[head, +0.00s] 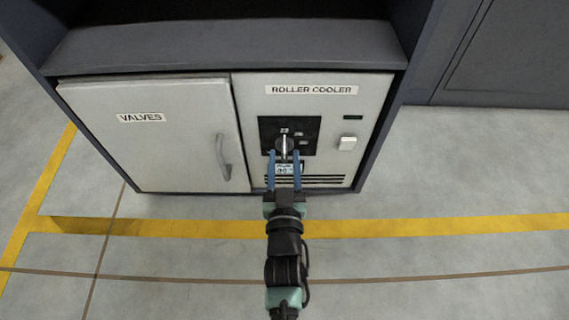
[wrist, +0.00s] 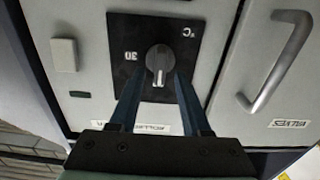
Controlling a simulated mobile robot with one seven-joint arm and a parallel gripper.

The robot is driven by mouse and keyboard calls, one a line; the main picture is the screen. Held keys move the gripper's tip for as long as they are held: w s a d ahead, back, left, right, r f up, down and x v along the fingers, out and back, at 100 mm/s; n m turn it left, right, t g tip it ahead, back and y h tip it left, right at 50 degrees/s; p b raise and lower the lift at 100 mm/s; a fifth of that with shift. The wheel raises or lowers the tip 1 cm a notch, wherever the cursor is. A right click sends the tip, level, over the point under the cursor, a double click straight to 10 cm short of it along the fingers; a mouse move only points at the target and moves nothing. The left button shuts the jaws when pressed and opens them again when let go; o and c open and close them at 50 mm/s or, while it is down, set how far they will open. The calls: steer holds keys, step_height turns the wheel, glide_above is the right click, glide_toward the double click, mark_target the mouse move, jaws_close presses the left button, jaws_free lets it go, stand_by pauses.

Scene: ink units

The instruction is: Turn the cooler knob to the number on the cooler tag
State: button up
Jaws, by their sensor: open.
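The cooler knob (head: 284,146) is a dark grey round dial on a black plate under the ROLLER COOLER label. It also shows in the wrist view (wrist: 158,60), where its white pointer line aims toward the ROLLER COOLER label. In the head view that is upward, near a number that looks like 22. A 30 is printed beside the knob in the wrist view. The cooler tag (head: 284,169) is a small pale card below the knob, partly between my fingers; its number is too small to read. My gripper (head: 284,155) is open, its blue fingers on either side of the knob, contact unclear.
A white switch (head: 348,142) and a small dark green display (head: 353,117) are right of the plate. The VALVES door (head: 150,140) with its bar handle (head: 223,157) is on the left. Dark vent slots (head: 325,181) lie below the plate. The floor in front is clear.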

steer(key=shift+w, duration=0.25)
jaws_close()
